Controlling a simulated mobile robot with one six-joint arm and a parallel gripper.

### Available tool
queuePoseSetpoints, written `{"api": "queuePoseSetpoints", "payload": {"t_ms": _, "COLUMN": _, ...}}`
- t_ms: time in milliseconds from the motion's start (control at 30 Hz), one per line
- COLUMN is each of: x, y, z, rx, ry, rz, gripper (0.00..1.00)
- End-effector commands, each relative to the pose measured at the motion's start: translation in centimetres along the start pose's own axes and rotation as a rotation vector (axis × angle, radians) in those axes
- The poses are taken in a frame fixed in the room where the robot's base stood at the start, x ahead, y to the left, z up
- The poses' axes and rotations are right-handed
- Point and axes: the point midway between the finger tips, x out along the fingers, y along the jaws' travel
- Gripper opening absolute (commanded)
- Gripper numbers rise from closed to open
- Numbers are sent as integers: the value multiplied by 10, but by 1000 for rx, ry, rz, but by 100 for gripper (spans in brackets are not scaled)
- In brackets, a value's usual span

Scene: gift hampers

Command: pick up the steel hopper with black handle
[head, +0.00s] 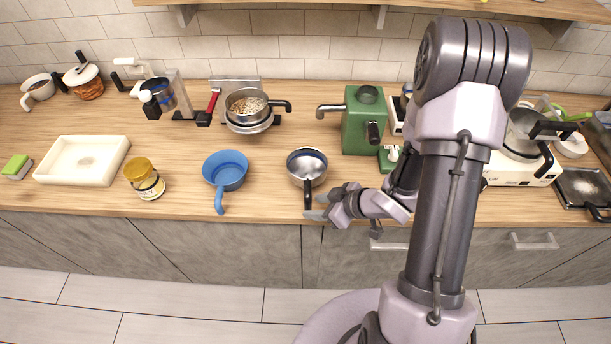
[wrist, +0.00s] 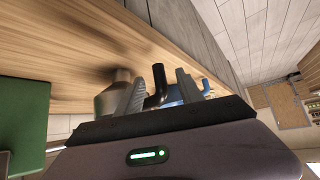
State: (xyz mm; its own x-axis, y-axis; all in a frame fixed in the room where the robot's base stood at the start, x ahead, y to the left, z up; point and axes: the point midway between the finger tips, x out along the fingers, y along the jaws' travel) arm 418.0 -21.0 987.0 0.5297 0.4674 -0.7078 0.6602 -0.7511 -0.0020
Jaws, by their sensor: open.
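The steel hopper with black handle (head: 306,166) stands on the wooden counter near its front edge. Its black handle (head: 308,192) points toward the front. My gripper (head: 319,203) is at the handle's end, to its front right, with jaws apart. In the wrist view the hopper's grey body (wrist: 112,98) is partly hidden behind the left finger. The black handle (wrist: 157,87) appears between the two open fingers (wrist: 160,80). Whether a finger touches the handle is unclear.
A blue scoop (head: 225,171) lies left of the hopper; a yellow-lidded jar (head: 144,178) and white tray (head: 83,160) are farther left. A green machine (head: 362,127) stands behind right. A steel pan of beans (head: 247,106) is at the back. Counter around the hopper is clear.

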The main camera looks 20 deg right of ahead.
Motion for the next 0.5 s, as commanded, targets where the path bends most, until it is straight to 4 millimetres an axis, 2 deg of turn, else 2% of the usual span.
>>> {"api": "queuePoseSetpoints", "payload": {"t_ms": 33, "x": 9, "y": 0, "z": 2, "rx": -1, "ry": 0, "rz": -2, "gripper": 44}}
{"api": "queuePoseSetpoints", "payload": {"t_ms": 167, "x": 23, "y": 0, "z": 0, "rx": -1, "ry": 0, "rz": 0, "gripper": 44}}
{"api": "queuePoseSetpoints", "payload": {"t_ms": 333, "x": 58, "y": 0, "z": -2, "rx": -2, "ry": -1, "rz": -1, "gripper": 44}}
{"api": "queuePoseSetpoints", "payload": {"t_ms": 500, "x": 68, "y": 1, "z": -3, "rx": 0, "ry": -1, "rz": 2, "gripper": 44}}
